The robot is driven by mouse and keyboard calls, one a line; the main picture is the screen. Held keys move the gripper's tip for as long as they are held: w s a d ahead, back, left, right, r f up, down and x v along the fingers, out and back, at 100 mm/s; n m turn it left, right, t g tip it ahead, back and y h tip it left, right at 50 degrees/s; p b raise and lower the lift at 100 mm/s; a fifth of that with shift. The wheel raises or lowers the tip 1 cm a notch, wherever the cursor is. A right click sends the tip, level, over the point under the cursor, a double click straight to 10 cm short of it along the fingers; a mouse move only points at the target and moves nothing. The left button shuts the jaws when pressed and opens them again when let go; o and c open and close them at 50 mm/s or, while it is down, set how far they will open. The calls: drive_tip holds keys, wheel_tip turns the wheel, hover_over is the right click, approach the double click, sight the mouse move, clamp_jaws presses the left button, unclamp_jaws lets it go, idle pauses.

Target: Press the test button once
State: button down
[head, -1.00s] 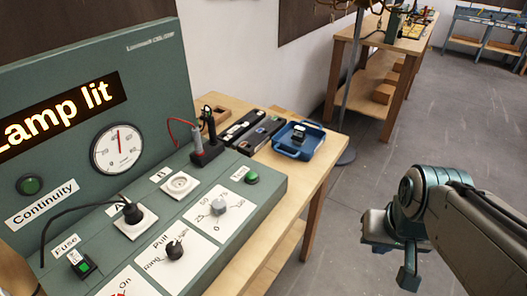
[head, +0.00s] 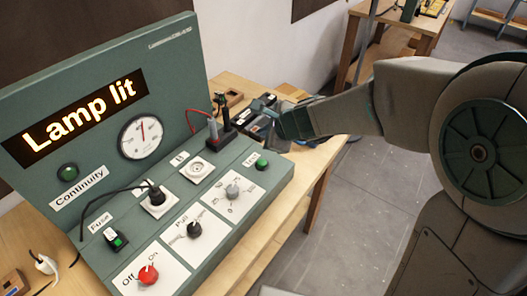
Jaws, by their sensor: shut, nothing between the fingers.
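The test button (head: 262,164) is a small round green button at the right end of the green test panel (head: 240,215), beside a small white label. Nothing covers it in the head view. My gripper (head: 282,146) is shut and empty. It is just above and to the right of the button in the picture, over or behind the panel's right end. I see no contact with the button, and the exact gap is hard to judge. The panel's display (head: 80,115) reads "Lamp lit".
A grey knob (head: 233,191), a black pull knob (head: 194,230) and a red on/off knob (head: 148,275) are on the panel.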

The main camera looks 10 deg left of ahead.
sight(265, 165)
drive_tip(key=shift+w+a+f+m, duration=0.1)
drive_tip(key=shift+w+a+m, duration=0.1)
drive_tip(key=shift+a+m, duration=0.2)
drive_tip(key=shift+d, duration=0.1)
wheel_tip(265, 165, down, 9)
drive_tip(key=b, duration=0.8)
drive_tip(key=shift+b, duration=0.3)
idle(1.5)
drive_tip(key=shift+f+b, duration=0.3)
drive_tip(key=shift+b, duration=0.15)
drive_tip(key=shift+f+b, duration=0.45)
idle(0.5)
drive_tip(key=shift+r, duration=0.15)
drive_tip(key=shift+r+p, duration=0.75)
drive_tip(key=shift+p, duration=0.05)
